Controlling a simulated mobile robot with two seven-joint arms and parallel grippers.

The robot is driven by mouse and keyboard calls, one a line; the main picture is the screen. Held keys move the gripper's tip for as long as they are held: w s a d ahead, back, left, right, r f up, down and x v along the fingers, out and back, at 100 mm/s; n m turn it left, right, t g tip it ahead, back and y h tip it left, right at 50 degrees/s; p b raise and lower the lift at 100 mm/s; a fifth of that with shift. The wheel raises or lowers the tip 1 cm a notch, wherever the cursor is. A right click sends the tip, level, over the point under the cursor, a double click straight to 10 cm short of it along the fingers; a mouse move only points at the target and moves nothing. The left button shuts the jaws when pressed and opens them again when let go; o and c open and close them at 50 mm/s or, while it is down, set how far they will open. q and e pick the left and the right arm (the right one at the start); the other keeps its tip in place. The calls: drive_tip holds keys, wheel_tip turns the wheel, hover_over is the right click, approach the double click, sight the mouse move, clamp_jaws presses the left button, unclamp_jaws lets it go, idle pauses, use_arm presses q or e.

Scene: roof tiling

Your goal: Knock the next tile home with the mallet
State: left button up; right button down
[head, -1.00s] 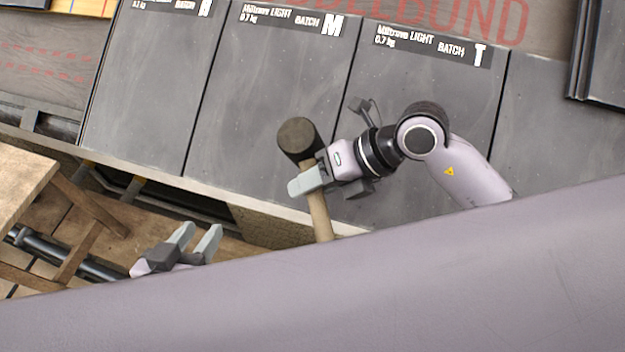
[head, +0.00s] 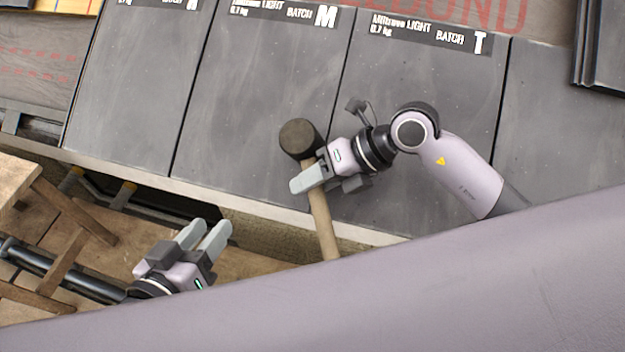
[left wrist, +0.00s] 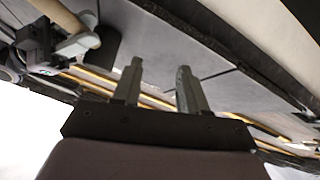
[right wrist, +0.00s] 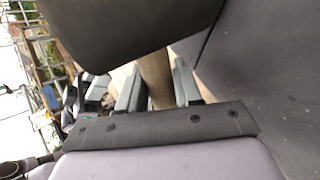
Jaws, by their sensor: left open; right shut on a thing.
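The mallet has a dark round head (head: 299,138) and a pale wooden handle (head: 319,215). My right gripper (head: 312,178) is shut on the handle just below the head. The mallet is over the lower part of the grey tiles, near the joint between the tile marked M (head: 250,90) and the tile marked T (head: 420,95). I cannot tell whether the head touches a tile. In the right wrist view the mallet head (right wrist: 130,25) fills the top and the handle (right wrist: 155,78) runs between the fingers. My left gripper (head: 204,240) is open and empty below the tile edge.
Another tile (head: 135,80) lies left of the M tile. Stacked dark pieces (head: 602,45) are at top right. A wooden trestle (head: 60,220) stands at lower left over wooden boards. A large mauve part of my body covers the bottom of the head view.

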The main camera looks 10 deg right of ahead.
drive_tip(key=shift+w+d+r+p, duration=0.15)
drive_tip(key=shift+d+r+p, duration=0.1)
drive_tip(key=shift+r+p, duration=0.35)
drive_tip(key=r+p, duration=0.1)
drive_tip(key=s+a+r+p, duration=0.1)
drive_tip(key=p, duration=0.1)
drive_tip(key=s+r+p, duration=0.1)
drive_tip(key=shift+a+r, duration=0.15)
drive_tip(key=shift+r, duration=0.05)
use_arm(q)
drive_tip(key=s+a+y+p, duration=0.2)
drive_tip(key=a+y+p, duration=0.1)
drive_tip(key=a, duration=0.4)
drive_tip(key=shift+s+r+m+g+y+p, duration=0.2)
drive_tip(key=shift+s+m+g+y+p, duration=0.15)
drive_tip(key=shift+p, duration=0.4)
use_arm(e)
drive_tip(key=s+r, duration=0.1)
drive_tip(key=s+a+r, duration=0.1)
drive_tip(key=r, duration=0.1)
drive_tip(key=shift+a, duration=0.15)
use_arm(q)
drive_tip(key=shift+w, duration=0.15)
use_arm(e)
drive_tip(key=shift+r, duration=0.1)
